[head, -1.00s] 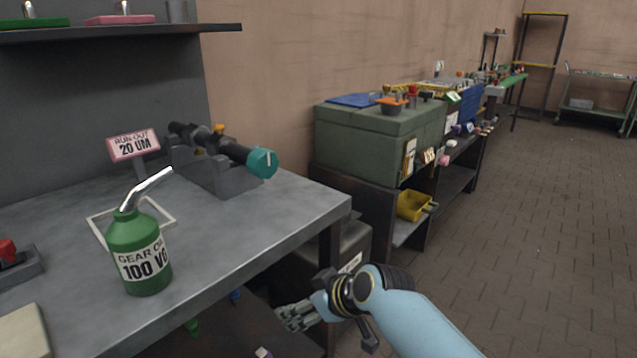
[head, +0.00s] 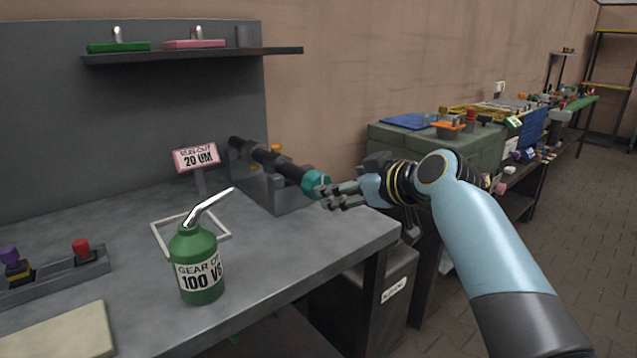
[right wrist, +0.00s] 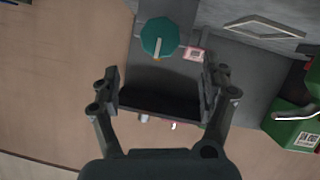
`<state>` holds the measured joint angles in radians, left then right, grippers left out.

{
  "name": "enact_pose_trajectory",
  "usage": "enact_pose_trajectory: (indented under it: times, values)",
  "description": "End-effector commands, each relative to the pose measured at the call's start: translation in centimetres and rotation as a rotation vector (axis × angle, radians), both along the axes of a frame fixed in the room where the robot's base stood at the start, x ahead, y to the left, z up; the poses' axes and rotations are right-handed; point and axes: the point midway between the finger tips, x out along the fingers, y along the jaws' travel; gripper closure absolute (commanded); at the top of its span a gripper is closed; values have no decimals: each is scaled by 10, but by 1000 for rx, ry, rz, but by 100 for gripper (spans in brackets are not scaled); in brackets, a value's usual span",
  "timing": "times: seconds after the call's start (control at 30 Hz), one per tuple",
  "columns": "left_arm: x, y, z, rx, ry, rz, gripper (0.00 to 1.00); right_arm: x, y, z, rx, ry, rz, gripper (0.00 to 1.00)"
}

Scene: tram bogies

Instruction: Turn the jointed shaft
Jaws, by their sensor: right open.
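The jointed shaft (head: 272,158) is dark and lies in a grey cradle (head: 292,200) at the back right of the workbench. Its teal end knob (head: 315,183) faces the bench's right edge. My right gripper (head: 328,195) is beside the knob in the head view, and its fingers partly overlap the knob there. In the right wrist view the teal knob (right wrist: 160,37), with a pale mark, shows beyond the open fingers (right wrist: 160,80), with nothing between them. Whether the fingers touch the knob cannot be told. My left gripper is not in view.
A green gear oil can (head: 198,268) with a metal spout stands on the bench (head: 270,270) in front of the cradle. A pink run-out sign (head: 196,158) stands left of the shaft. A shelf (head: 200,55) hangs above. A green cabinet (head: 400,140) stands behind my right arm.

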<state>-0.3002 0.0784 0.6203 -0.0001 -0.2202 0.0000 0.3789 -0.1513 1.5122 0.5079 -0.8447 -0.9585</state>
Motion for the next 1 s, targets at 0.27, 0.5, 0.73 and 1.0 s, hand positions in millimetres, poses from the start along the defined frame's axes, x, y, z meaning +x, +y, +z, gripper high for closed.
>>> enact_pose_trajectory:
  times: [0.27,0.5,0.73,1.0]
  values:
    - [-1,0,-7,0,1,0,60,35,21,-18,2,2,2,21]
    - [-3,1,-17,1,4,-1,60,68,39,-34,0,3,1,21]
    - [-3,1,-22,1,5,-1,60,82,48,-40,1,2,0,21]
    - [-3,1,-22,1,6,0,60,84,49,-40,0,1,-1,21]
